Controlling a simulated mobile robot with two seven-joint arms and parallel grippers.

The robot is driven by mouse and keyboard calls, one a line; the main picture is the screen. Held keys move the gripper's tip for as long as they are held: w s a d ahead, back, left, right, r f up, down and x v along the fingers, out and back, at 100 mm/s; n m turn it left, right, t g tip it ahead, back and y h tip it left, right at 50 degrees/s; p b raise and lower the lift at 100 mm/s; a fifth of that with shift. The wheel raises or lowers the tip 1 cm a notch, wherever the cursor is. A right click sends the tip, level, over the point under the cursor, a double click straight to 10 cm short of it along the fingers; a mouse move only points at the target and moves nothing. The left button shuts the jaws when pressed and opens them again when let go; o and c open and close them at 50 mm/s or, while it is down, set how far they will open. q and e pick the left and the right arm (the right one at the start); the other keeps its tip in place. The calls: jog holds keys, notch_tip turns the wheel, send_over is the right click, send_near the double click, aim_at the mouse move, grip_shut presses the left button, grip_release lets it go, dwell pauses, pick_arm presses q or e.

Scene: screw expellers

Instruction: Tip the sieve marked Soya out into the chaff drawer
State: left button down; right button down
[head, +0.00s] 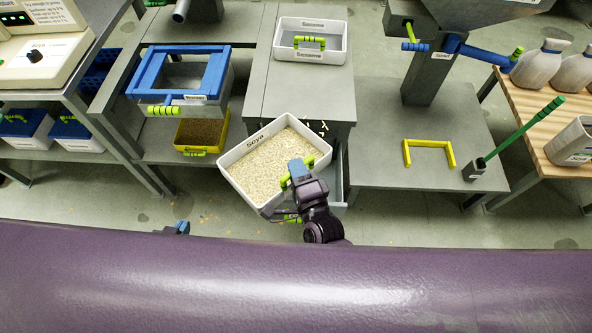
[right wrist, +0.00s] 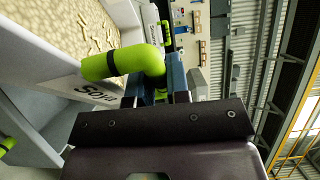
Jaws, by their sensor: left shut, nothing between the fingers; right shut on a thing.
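The white sieve marked Soya (head: 243,178) is full of pale bits and sits turned at an angle in the middle of the head view. My right gripper (head: 297,172) is shut on its green handle, which also shows in the right wrist view (right wrist: 125,63). A partly open grey drawer (head: 338,195), perhaps the chaff drawer, shows below the sieve's right side. The sieve hides most of it, and its label is not visible. What seems to be my left gripper (head: 183,227) just shows above my purple body, shut and empty.
A white sieve marked Sesame (head: 311,57) stands on the grey cabinet behind. A blue frame (head: 150,72) and a yellow bin (head: 201,134) are to the left. A yellow bracket (head: 429,162) is on the right bench. Pale bits lie on the cabinet's front edge.

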aim_at(312, 161)
jog(key=shift+a+f, duration=0.1)
jog(key=shift+f, duration=0.05)
jog(key=shift+w+d+r+m+g+p, duration=0.25)
jog(key=shift+w+d+m+p, duration=0.2)
jog(key=shift+m, duration=0.35)
jog(key=m, duration=0.1)
jog(key=w+d+m+g+p, duration=0.1)
jog(key=m, duration=0.1)
jog(key=w+d+m+g+p, duration=0.1)
jog(key=shift+w+d+f, duration=0.1)
jog(key=shift+w+d, duration=0.1)
jog(key=shift+d, duration=0.05)
jog(key=w+d+f+m+g+b, duration=0.1)
jog(key=m, duration=0.1)
jog(key=w+d+f+m+g+b, duration=0.1)
jog(key=w+d, duration=0.1)
jog(key=w+d+f+m+g+y+b, duration=0.1)
jog(key=w+d+m, duration=0.1)
jog(key=shift+w+d+m, duration=0.1)
jog(key=shift+d+m, duration=0.05)
jog(key=shift+m, duration=0.15)
jog(key=shift+w+d+f+m+g+b, duration=0.25)
jog(key=shift+w+d+f+m+b, duration=0.1)
jog(key=shift+w+d+f+m, duration=0.25)
